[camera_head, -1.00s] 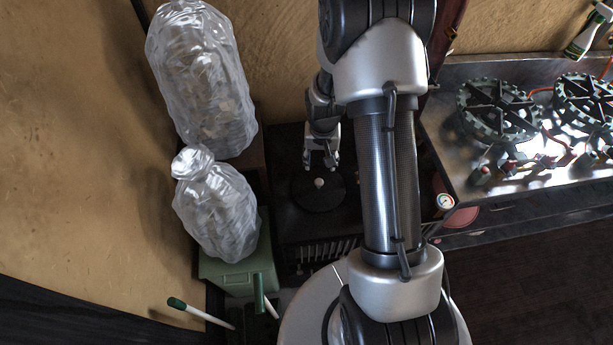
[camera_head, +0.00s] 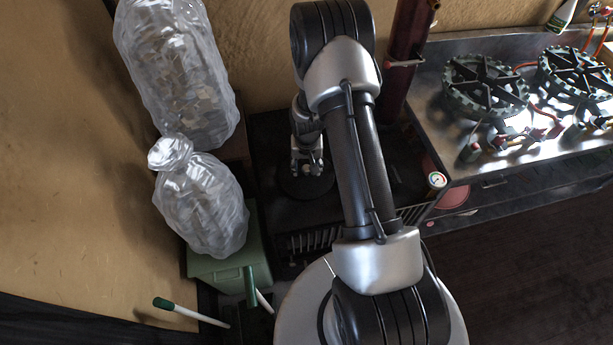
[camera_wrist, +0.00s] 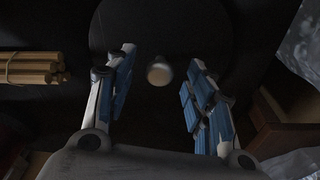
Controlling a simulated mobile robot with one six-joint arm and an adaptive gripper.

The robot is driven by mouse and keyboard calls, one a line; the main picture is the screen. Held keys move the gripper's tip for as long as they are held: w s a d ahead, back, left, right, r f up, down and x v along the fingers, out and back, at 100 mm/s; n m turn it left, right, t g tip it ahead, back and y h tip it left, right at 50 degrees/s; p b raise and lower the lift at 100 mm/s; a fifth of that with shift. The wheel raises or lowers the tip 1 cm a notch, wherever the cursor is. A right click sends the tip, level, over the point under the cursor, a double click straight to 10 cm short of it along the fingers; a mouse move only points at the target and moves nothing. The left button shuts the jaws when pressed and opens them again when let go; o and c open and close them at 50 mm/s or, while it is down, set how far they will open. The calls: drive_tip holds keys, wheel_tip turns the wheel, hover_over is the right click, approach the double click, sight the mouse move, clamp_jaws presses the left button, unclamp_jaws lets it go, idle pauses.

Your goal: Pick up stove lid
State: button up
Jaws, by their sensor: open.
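The stove lid (camera_head: 299,190) is a dark round disc with a small pale knob, lying flat on the black stove top (camera_head: 265,147). In the wrist view the lid (camera_wrist: 205,35) fills the upper middle, and its knob (camera_wrist: 159,72) shows as a pale round spot. My gripper (camera_head: 307,172) is over the lid and hides much of it in the head view. In the wrist view my gripper (camera_wrist: 162,75) is open, with one blue-padded finger on each side of the knob and space visible on both sides. I cannot tell how far the fingertips are above the lid.
Two filled clear plastic bags (camera_head: 180,75) stand left of the stove, the smaller one above a green bin (camera_head: 228,268). A metal counter with gas burners (camera_head: 485,88) is at right. A dark red pipe (camera_head: 404,50) rises behind my arm. Tied sticks (camera_wrist: 32,68) lie beside the lid.

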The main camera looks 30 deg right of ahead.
drive_tip(key=f, duration=0.2)
drive_tip(key=shift+w+d+f+b, duration=0.1)
drive_tip(key=shift+w+f+b, duration=0.15)
drive_tip(key=shift+f+b, duration=0.1)
clamp_jaws()
drive_tip(key=shift+r, duration=0.1)
idle(0.5)
